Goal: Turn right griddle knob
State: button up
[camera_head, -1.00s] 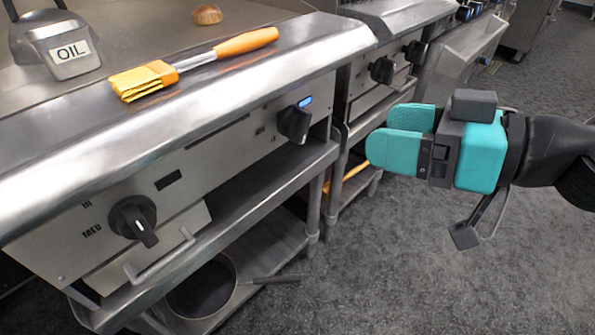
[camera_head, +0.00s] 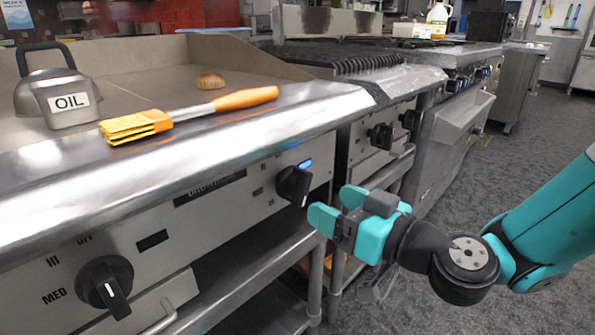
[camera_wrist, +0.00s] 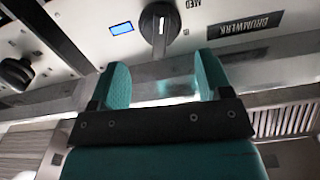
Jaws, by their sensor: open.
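The right griddle knob (camera_head: 294,185) is black and round with a raised grip, on the steel front panel beside a lit blue display (camera_head: 304,164). In the wrist view the knob (camera_wrist: 160,28) is ahead of the fingers, near the top middle, with its light grip mark pointing down the picture. My gripper (camera_head: 328,204) is open and empty, in front of the panel and close to the knob, apart from it in the wrist view. The left griddle knob (camera_head: 104,284) is at the lower left of the head view.
A steel rail (camera_head: 190,150) overhangs the panel. Another appliance with black knobs (camera_head: 381,136) stands beyond. The floor at right is clear.

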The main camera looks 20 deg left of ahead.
aim_at(307, 192)
jog(key=p+x, duration=0.2)
jog(key=x, duration=0.6)
jog(key=shift+a, duration=0.2)
jog(key=shift+c, duration=0.3)
jog(key=c, duration=0.6)
